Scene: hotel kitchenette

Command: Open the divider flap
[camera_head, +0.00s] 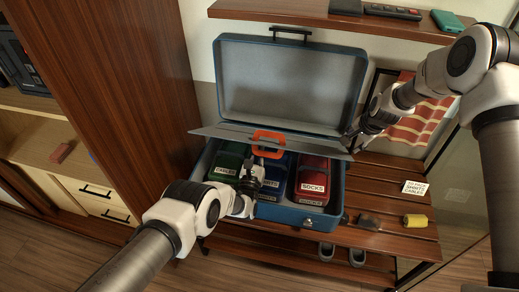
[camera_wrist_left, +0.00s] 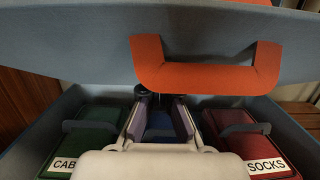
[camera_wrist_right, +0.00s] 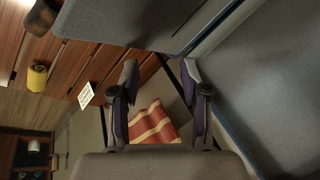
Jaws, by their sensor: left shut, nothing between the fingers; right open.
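The divider flap (camera_head: 220,133) is a grey panel inside the open blue suitcase (camera_head: 335,205). It is raised at a tilt above the packed compartments, with an orange handle (camera_head: 268,136) on its front edge. The left wrist view shows the flap (camera_wrist_left: 90,50) and handle (camera_wrist_left: 150,75) close up. My left gripper (camera_head: 252,168) is shut and empty, just below the handle and over the middle compartment. My right gripper (camera_head: 353,133) is open and empty at the flap's right end, beside the lid (camera_head: 290,75). Whether it touches the flap I cannot tell.
Green, blue and red packing cubes (camera_head: 311,178) fill the case; the red one is labelled SOCKS. A dark lump (camera_head: 370,221), a yellow roll (camera_head: 415,220) and a card (camera_head: 415,187) lie on the slatted bench to the right. A wooden cabinet wall (camera_head: 130,80) stands close at left.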

